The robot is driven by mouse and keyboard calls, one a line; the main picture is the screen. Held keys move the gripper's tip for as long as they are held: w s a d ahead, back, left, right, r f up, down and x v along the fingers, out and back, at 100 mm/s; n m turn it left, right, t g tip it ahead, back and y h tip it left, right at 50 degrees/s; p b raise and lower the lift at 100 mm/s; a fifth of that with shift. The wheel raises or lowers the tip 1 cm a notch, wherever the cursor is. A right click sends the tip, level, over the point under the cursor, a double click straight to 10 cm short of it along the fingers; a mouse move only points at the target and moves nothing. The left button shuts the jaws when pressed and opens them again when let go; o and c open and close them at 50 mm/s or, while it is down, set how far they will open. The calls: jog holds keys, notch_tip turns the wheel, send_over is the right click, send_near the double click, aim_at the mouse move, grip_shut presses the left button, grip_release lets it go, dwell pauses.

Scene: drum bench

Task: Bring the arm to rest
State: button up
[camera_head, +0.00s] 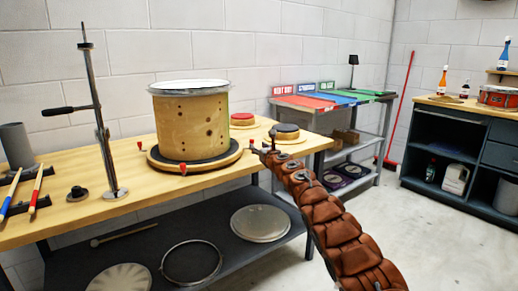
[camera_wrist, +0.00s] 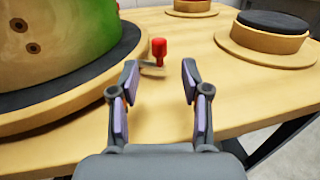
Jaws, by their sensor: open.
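My arm, in a brown segmented cover, reaches from the lower right in the head view. My gripper (camera_wrist: 160,85) is open and empty in the wrist view, with its two fingers apart above the bench top. In the head view the gripper (camera_head: 262,150) is small and partly hidden at the arm's far end, near the bench's right part. A small red-topped peg (camera_wrist: 158,52) stands beyond the fingertips, between them in the picture. I cannot tell whether any finger touches it.
A wooden drum shell (camera_head: 190,128) stands on a round dark-topped base on the bench (camera_head: 100,222), left of my gripper. A red pad (camera_head: 242,119) and a black pad (camera_head: 287,131) are behind. A metal stand (camera_head: 104,140) rises left. Open floor lies right.

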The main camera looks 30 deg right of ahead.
jog(key=shift+r, duration=0.1)
dwell(0.3)
jog(key=shift+w+r+m+h+p, duration=0.15)
jog(key=shift+r+m+h+p, duration=0.15)
jog(key=shift+p, duration=0.05)
jog(key=s+d+r+m+g+h+p, duration=0.2)
jog(key=s+r+m+g+h+p, duration=0.15)
jog(key=r+m, duration=0.3)
jog(key=s+d+r+m+g+h+p, duration=0.2)
jog(key=s+d+r+m+h+p, duration=0.15)
jog(key=r+m+h, duration=0.35)
jog(key=s+a+r+m+g+p, duration=0.25)
jog(key=s+r+m, duration=0.25)
jog(key=s, duration=0.3)
jog(key=s+a+r+m+g+p, duration=0.25)
jog(key=s+r+m+p, duration=0.2)
jog(key=s, duration=0.25)
jog(key=s+a+f+m+g+y+p, duration=0.3)
jog(key=s+a+y+p, duration=0.1)
jog(key=s+a, duration=0.9)
jog(key=s+a+f+m+g+y+p, duration=0.3)
jog(key=s+a+m+y+p, duration=0.1)
jog(key=s+a, duration=1)
jog(key=s+a+f+m+g+y+p, duration=0.3)
jog(key=s+a+y, duration=0.3)
jog(key=s+a, duration=0.8)
jog(key=shift+s+f+m+p, duration=0.35)
jog(key=shift+s+p, duration=0.25)
jog(key=shift+s, duration=0.5)
